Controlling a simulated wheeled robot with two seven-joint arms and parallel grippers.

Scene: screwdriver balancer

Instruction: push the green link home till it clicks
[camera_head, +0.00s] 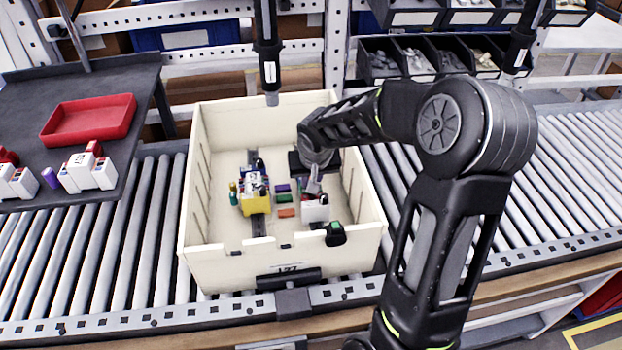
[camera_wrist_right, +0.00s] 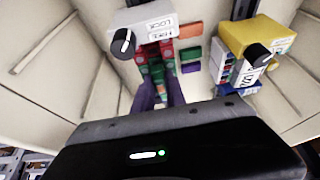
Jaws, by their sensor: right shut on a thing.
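My right gripper (camera_head: 314,186) reaches down into the cream tote, just behind a small white block (camera_head: 315,211). In the right wrist view its two fingers (camera_wrist_right: 160,92) are shut on the green link (camera_wrist_right: 157,73), a small green piece with a teal end. The link lies in line with the red and green sockets on the face of the white block (camera_wrist_right: 150,28), which is labelled LOCK and FREE and has a black knob (camera_wrist_right: 123,43). The link touches or nearly touches the socket; I cannot tell whether it is fully seated. My left gripper is not in view.
The tote (camera_head: 220,262) stands on a roller conveyor (camera_head: 90,270). A yellow block (camera_head: 256,204) with a knob stands left of the white one. Orange, green and purple pads (camera_wrist_right: 190,54) lie between them. A black tool (camera_head: 268,50) hangs over the tote's back wall. A red tray (camera_head: 89,118) sits left.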

